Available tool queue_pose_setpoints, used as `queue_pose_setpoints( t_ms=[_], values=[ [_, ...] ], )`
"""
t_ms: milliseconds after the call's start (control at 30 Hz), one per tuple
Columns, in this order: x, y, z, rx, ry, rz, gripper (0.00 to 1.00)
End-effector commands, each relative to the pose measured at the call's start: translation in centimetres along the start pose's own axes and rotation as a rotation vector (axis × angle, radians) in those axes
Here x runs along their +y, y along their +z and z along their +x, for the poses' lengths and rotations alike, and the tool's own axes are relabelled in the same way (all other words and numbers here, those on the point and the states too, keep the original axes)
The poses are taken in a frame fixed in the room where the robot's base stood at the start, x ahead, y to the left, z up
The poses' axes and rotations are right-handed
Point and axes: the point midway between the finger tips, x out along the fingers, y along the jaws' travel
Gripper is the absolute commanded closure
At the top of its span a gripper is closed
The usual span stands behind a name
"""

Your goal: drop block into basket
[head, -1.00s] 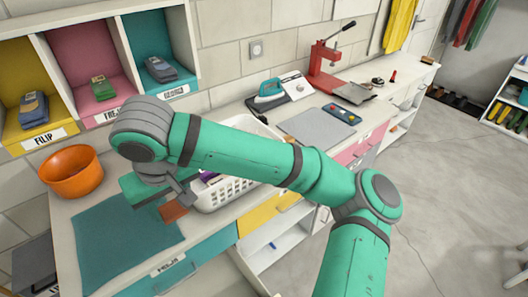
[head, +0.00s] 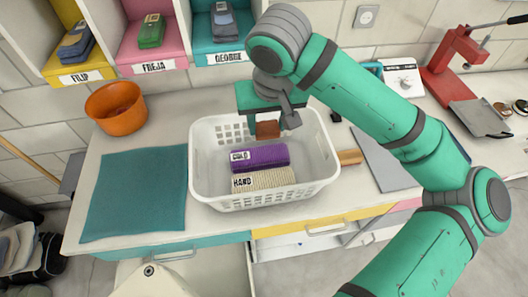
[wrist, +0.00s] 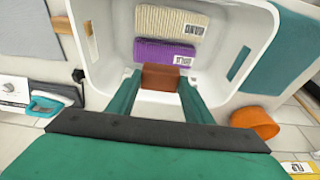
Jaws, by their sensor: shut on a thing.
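A brown block (head: 267,130) is held between the fingers of my gripper (head: 266,126), which is shut on it. In the wrist view the block (wrist: 160,77) sits between the two green fingertips. The white basket (head: 207,185) stands on the counter, and the block is over its back part, above the basket floor as far as I can judge. A purple rolled cloth (head: 260,157) and a cream rolled cloth (head: 264,180), both with labels, lie in the basket in front of the block.
An orange bowl (head: 116,108) and a flat teal mat (head: 136,194) are left of the basket. A wooden-handled tool (head: 349,157) and a grey mat (head: 385,160) lie to its right. Labelled cubbies (head: 152,40) with shoes stand behind.

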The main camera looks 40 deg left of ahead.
Motion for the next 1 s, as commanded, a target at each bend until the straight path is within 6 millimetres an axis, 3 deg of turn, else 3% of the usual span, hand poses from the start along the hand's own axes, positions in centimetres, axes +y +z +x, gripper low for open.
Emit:
queue_pose_setpoints(
  t_ms=[600,1000],
  values=[
    [-0.1,1.4,5.0,-0.002,-0.001,-0.003,0.75],
    [-0.1,1.6,5.8,-0.001,-0.001,-0.001,0.75]
  ],
)
